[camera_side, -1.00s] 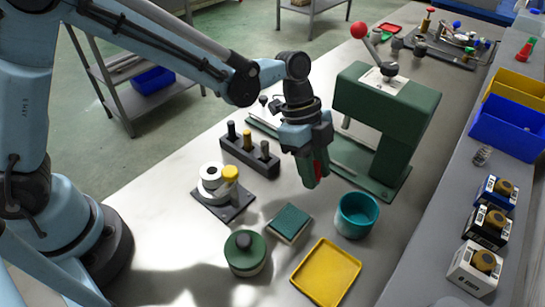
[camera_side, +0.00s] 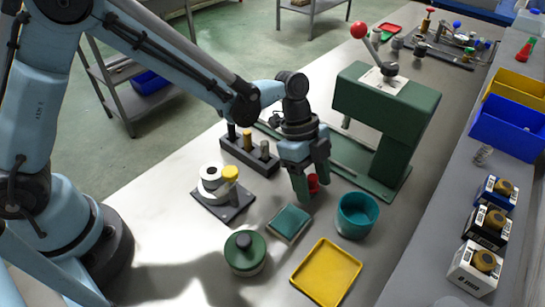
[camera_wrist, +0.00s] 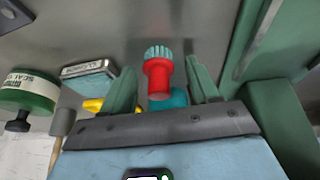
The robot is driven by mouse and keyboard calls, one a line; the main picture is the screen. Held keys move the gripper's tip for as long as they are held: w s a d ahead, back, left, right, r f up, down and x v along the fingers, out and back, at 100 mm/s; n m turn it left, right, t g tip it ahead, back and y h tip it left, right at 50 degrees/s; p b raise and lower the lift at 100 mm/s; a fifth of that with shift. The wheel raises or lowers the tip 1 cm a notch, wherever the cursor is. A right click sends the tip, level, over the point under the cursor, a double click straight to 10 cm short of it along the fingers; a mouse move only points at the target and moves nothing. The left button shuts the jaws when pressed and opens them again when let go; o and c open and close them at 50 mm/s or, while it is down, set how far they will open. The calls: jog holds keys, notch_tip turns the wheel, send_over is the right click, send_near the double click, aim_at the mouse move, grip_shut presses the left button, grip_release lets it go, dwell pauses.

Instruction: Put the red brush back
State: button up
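The red brush (camera_wrist: 158,76) shows in the wrist view with its pale teal ribbed end pointing up the picture. It sits between the two green fingers of my gripper (camera_wrist: 160,82), with a gap on each side. In the side view my gripper (camera_side: 311,180) is low over the bench, and the red of the brush (camera_side: 313,184) shows beside the front finger. That finger hides much of the brush, and I cannot tell what it rests on. A dark rack (camera_side: 236,151) with several upright pieces stands left of my gripper.
A teal cup (camera_side: 357,217), a teal-topped block (camera_side: 289,222), a yellow tray (camera_side: 327,272) and a green-lidded jar (camera_side: 244,254) stand in front. The green press (camera_side: 395,110) rises close behind on the right. A dark plate (camera_side: 224,203) carries white and yellow round pieces at left.

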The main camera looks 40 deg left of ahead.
jog(key=shift+r, duration=0.1)
jog(key=s+v, duration=0.1)
jog(key=v, duration=1)
jog(key=s+a+r+n+t+y, duration=0.1)
jog(key=s+a+n+t, duration=0.3)
jog(key=a+n, duration=0.5)
jog(key=s+a+r+n+t+y, duration=0.2)
jog(key=s+a+n+t+y, duration=0.1)
jog(key=a+n, duration=0.6)
jog(key=shift+s+n+t+y, duration=0.3)
jog(key=shift+s+t, duration=0.2)
jog(key=shift+s, duration=0.2)
